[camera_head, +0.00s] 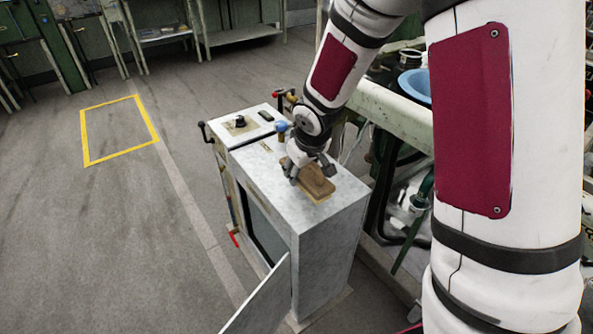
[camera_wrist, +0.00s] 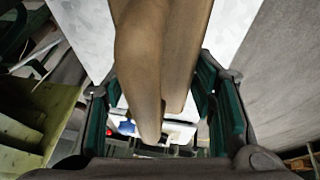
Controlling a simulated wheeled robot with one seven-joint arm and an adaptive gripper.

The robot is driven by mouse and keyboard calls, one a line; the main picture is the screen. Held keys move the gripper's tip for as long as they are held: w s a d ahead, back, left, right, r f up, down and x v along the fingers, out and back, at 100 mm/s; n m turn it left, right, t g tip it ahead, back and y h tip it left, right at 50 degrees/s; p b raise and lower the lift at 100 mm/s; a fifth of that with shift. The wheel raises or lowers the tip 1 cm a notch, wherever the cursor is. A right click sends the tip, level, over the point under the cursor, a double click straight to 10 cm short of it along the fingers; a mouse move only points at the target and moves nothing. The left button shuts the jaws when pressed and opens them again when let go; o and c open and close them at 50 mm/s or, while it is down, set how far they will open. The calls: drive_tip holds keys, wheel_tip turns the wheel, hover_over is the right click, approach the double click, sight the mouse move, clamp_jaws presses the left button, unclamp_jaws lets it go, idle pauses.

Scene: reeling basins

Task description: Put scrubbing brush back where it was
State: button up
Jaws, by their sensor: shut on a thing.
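The scrubbing brush (camera_head: 317,183) is a brown wooden block at the top of the grey metal cabinet (camera_head: 270,180), near its right end. My gripper (camera_head: 310,172) is over it, pointing down, with its fingers shut on the brush. In the wrist view, the brush (camera_wrist: 185,45) runs lengthwise between the two green-padded fingers of my gripper (camera_wrist: 158,95). The pale cabinet top (camera_wrist: 85,30) shows behind it. I cannot tell whether the brush touches the top or is just above it. Its underside is hidden.
A black knob (camera_head: 240,121), a small dark item (camera_head: 266,115) and a blue round thing (camera_head: 281,127) are at the cabinet's far end. The cabinet door (camera_head: 262,300) stands open in front. A bench with a blue basin (camera_head: 415,85) is at right. The floor at left is clear.

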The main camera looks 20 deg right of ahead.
drive_tip(key=w, duration=0.3)
drive_tip(key=shift+w+a+f, duration=0.1)
drive_tip(key=shift+a+f, duration=0.05)
drive_tip(key=shift+a, duration=0.1)
wheel_tip(320, 180, down, 4)
drive_tip(key=shift+w+r+b, duration=0.1)
drive_tip(key=shift+r+b, duration=0.05)
drive_tip(key=shift+b, duration=0.95)
drive_tip(key=shift+r, duration=0.1)
drive_tip(key=o, duration=1)
